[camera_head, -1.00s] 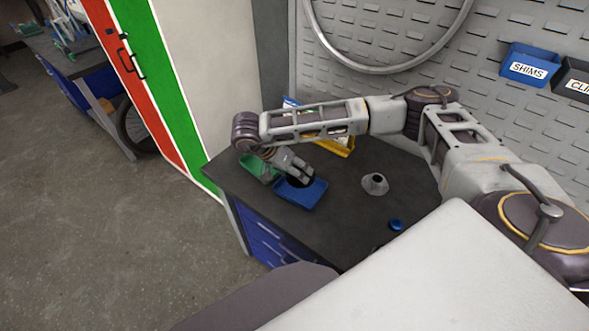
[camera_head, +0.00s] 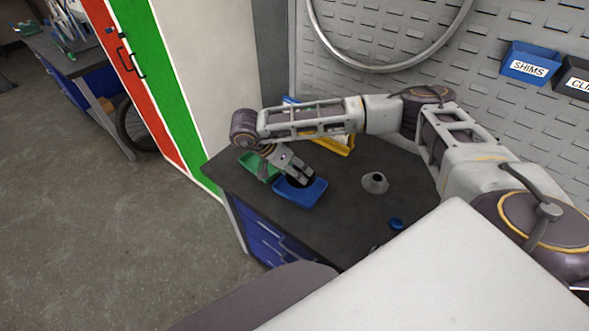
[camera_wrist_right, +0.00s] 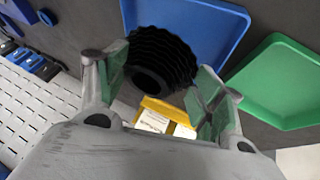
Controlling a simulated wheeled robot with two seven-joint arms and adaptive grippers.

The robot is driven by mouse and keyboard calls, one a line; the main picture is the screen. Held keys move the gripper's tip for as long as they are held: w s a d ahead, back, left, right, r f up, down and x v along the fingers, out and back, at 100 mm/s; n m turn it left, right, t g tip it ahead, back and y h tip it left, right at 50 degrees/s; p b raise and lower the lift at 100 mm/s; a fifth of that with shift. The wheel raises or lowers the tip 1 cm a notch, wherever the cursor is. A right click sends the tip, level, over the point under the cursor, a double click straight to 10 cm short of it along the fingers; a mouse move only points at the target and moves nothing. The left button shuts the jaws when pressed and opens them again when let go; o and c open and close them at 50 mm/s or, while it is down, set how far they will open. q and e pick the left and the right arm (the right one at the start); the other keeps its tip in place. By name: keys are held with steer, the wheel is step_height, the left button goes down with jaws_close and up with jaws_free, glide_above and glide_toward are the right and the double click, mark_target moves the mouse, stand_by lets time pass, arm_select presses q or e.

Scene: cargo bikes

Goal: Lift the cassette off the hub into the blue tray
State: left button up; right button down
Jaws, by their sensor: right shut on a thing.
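The cassette (camera_wrist_right: 160,62) is a black ribbed ring of stacked cogs, between the fingers of my right gripper (camera_wrist_right: 160,88) in the right wrist view. My right gripper (camera_head: 302,176) is shut on it and holds it over the blue tray (camera_head: 305,199). The cassette is mostly hidden by the gripper in the head view, so I cannot tell whether it touches the tray floor. The blue tray also shows behind the cassette in the right wrist view (camera_wrist_right: 226,30). The grey hub (camera_head: 375,184) stands bare on the dark bench, right of the tray. My left gripper is not in view.
A green tray (camera_head: 258,167) sits left of the blue tray. A yellow bin (camera_head: 338,146) is behind, under my forearm. A small blue part (camera_head: 396,224) lies in front of the hub. A pegboard wall (camera_head: 420,65) rises behind the bench.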

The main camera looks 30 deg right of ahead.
steer(key=shift+f+b, duration=0.4)
steer(key=shift+f, duration=0.4)
steer(key=shift+f+b, duration=0.55)
steer(key=shift+f, duration=0.45)
steer(key=shift+f+b, duration=0.6)
steer(key=shift+f, duration=0.2)
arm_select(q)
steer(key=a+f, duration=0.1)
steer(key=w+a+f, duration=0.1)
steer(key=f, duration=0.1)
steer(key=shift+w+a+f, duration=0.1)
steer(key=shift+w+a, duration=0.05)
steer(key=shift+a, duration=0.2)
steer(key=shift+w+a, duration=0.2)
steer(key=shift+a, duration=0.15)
arm_select(e)
steer(key=shift+f, duration=0.1)
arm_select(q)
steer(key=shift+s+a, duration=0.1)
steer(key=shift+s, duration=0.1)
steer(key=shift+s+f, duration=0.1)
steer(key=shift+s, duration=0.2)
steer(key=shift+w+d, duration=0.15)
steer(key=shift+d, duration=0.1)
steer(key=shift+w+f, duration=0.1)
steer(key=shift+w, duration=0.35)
arm_select(e)
steer(key=shift+f, duration=0.1)
